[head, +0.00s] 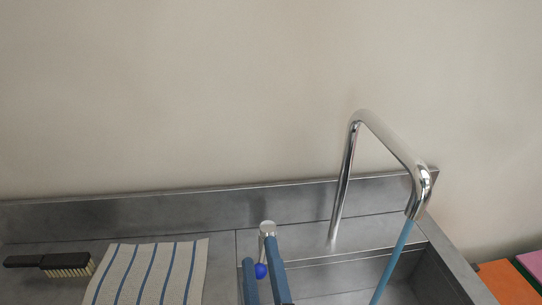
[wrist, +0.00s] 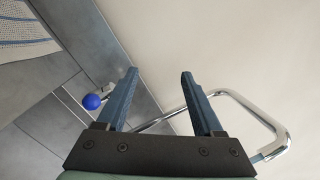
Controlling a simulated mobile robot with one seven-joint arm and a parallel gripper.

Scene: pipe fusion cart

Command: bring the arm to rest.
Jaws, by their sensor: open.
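My gripper (head: 260,252) shows at the bottom middle of the head view, its two blue fingers pointing up. In the wrist view my gripper (wrist: 158,74) has its fingers spread wide apart with nothing between them. A tap lever with a round blue knob (head: 261,271) stands just behind the fingers in the head view.
A grey metal sink unit (head: 340,275) with a raised back edge stands against a bare wall. A striped cloth (head: 150,272) and a black-handled brush (head: 55,263) lie on the left. Orange (head: 508,281) and pink (head: 531,264) flat things are beyond the right edge.

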